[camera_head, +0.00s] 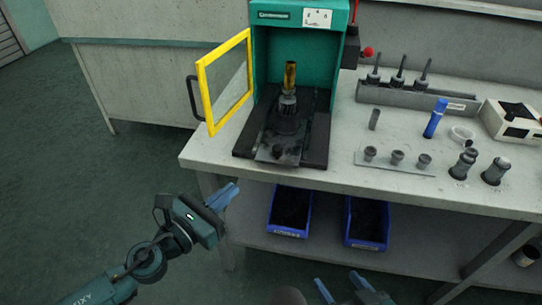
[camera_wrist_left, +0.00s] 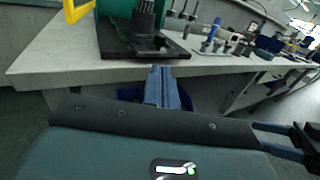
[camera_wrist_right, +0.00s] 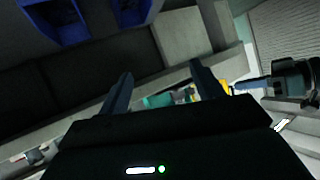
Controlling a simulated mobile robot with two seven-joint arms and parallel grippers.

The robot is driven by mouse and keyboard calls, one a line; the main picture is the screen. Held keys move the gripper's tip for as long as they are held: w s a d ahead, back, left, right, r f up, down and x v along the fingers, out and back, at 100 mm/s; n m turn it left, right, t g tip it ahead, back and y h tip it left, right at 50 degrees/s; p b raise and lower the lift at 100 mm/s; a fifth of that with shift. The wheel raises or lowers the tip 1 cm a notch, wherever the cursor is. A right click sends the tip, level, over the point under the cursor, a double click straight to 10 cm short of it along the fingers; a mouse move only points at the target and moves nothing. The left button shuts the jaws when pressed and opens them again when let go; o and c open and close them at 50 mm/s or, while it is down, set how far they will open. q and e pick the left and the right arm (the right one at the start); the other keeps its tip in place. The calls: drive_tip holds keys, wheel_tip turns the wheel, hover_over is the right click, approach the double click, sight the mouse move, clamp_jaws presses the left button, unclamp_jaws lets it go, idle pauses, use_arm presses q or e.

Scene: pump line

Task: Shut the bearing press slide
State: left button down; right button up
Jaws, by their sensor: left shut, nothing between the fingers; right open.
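The bearing press is a green cabinet (camera_head: 262,60) on the bench, with its yellow-framed door (camera_head: 204,88) swung open to the left. The slide (camera_head: 278,150) is a dark plate that sticks out of the press toward the front, carrying a dark fixture (camera_head: 288,115). The slide also shows in the left wrist view (camera_wrist_left: 140,48). My left gripper (camera_head: 230,192) is shut and empty, in front of and below the bench edge, left of the slide. My right gripper (camera_head: 340,283) is open and empty, low in front of the bench; its fingers also show in the right wrist view (camera_wrist_right: 158,85).
Two blue bins (camera_head: 290,232) (camera_head: 366,243) sit on the shelf below. Right of the press are a tool rack (camera_head: 420,98), a blue marker-like bottle (camera_head: 436,118), small cups on a plate (camera_head: 395,170) and dark cylindrical parts (camera_head: 495,172). Floor at left is clear.

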sight(274, 152)
use_arm(q)
drive_tip(key=p+x, duration=0.1)
drive_tip(key=x, duration=1.2)
drive_tip(key=shift+p, duration=0.3)
drive_tip(key=shift+w, duration=0.1)
